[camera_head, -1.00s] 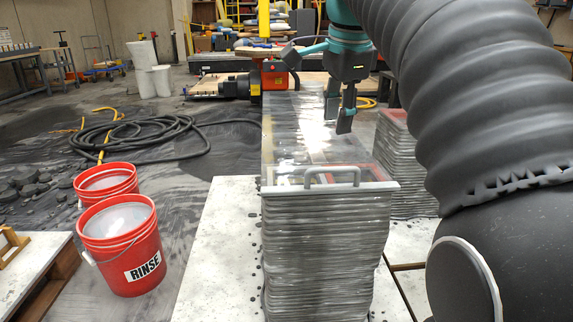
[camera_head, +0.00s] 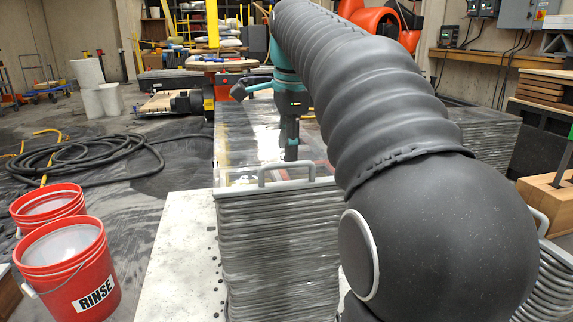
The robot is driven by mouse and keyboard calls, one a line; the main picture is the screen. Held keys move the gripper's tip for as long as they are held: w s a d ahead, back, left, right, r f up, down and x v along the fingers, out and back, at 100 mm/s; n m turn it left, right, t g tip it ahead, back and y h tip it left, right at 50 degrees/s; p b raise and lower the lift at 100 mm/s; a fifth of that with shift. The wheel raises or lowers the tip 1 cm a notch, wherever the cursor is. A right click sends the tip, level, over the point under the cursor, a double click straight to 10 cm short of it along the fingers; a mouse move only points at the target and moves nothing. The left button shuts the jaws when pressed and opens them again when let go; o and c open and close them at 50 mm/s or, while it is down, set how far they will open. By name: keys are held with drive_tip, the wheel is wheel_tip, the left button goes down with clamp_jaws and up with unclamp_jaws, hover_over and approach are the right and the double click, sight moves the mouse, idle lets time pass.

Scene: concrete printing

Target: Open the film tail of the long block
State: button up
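The long block (camera_head: 275,255) is a grey stack of printed layers, with its near end facing me. Clear, shiny film (camera_head: 245,140) covers its top and runs away from me. A pale bar with a grey handle (camera_head: 286,168) lies across the top at the near end. My gripper (camera_head: 291,155) points down over the film, its tip just behind the handle in the picture. One finger hides the other, so I cannot tell the opening. Whether it touches the film is also unclear. My arm covers the block's right side.
Two red buckets, the nearer marked RINSE (camera_head: 70,270), stand on the floor at left. A black hose (camera_head: 90,160) lies coiled behind them. Another layered block (camera_head: 485,130) stands right of my arm. A wooden block (camera_head: 548,200) is at the right edge.

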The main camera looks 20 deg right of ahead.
sight(287, 165)
drive_tip(key=shift+w+f+b, duration=0.15)
drive_tip(key=shift+f, duration=0.65)
drive_tip(key=shift+w+f+b, duration=0.15)
drive_tip(key=shift+f, duration=0.6)
clamp_jaws()
